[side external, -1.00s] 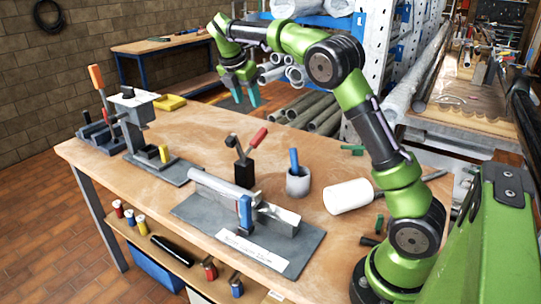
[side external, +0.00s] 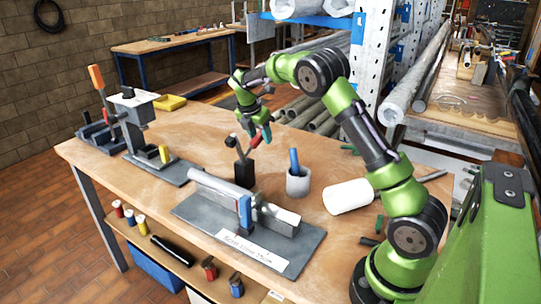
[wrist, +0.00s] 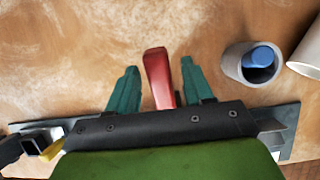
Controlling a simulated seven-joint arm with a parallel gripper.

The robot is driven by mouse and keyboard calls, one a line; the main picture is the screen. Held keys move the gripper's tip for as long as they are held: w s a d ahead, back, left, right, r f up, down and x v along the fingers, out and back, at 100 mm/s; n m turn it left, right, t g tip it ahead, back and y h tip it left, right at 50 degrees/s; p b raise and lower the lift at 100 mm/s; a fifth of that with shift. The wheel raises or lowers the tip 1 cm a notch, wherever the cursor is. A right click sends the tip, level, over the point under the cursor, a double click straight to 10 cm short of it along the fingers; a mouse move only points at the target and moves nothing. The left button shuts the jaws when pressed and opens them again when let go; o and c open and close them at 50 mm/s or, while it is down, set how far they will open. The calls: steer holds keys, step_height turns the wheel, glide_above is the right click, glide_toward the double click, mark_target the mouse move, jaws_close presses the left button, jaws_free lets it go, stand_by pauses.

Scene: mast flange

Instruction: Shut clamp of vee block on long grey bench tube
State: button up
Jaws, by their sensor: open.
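The long grey bench tube (side external: 222,186) lies along the vee block (side external: 278,219) on a dark grey base plate (side external: 300,247). A dark clamp post (side external: 244,168) stands behind the tube, with a red lever handle tilted up to the right. The red handle (wrist: 158,76) shows clearly in the wrist view. My gripper (side external: 257,137) is just above and around this handle. It is open, with one teal finger on each side of the handle and gaps visible. A blue upright lever (side external: 245,211) stands at the tube's near side. My gripper hides most of the fixture in the wrist view.
A grey cup (side external: 298,183) with a blue handle stands right of the clamp post, and a white cylinder (side external: 348,196) lies beyond it. Another fixture (side external: 150,150) with a post stands at the left.

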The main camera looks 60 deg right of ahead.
mark_target(240, 147)
jaws_close()
steer(key=shift+r, duration=0.1)
stand_by(0.4)
steer(key=a+r+h, duration=0.1)
steer(key=r+h, duration=0.1)
steer(key=h, duration=0.1)
steer(key=shift+a, duration=0.4)
steer(key=shift+a+r+h, duration=0.55)
steer(key=shift+a+h, duration=0.8)
steer(key=shift+h, duration=0.5)
steer(key=shift+a+r+h, duration=0.6)
steer(key=shift+a+h, duration=0.75)
steer(key=shift+h, duration=0.45)
steer(key=shift+a+r+h, duration=0.55)
steer(key=shift+a+h, duration=0.8)
steer(key=shift+h, duration=0.5)
